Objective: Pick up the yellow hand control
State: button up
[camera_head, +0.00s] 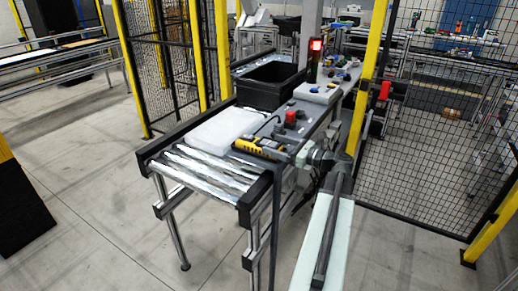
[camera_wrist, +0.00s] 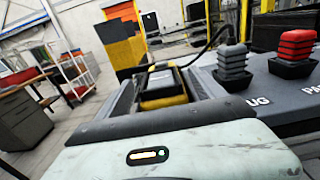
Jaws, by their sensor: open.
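The yellow hand control (camera_head: 257,147), with black parts, lies at the right edge of the roller conveyor, beside the grey console. In the wrist view the hand control (camera_wrist: 164,88) shows straight ahead as a yellow and dark body. My gripper (camera_head: 296,157) is open, close to the right end of the hand control. In the wrist view two dark fingers of my gripper (camera_wrist: 164,80) appear on either side of it, with nothing clamped. Whether they touch it I cannot tell. The near part of the control is hidden behind my wrist.
A white block (camera_head: 222,129) lies on the rollers just behind the control, and a black crate (camera_head: 270,84) stands further back. A mesh fence (camera_head: 440,125) stands to the right.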

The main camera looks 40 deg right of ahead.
aim_at(261, 140)
jog(key=x, duration=0.5)
jog(key=shift+w, duration=0.1)
grip_shut()
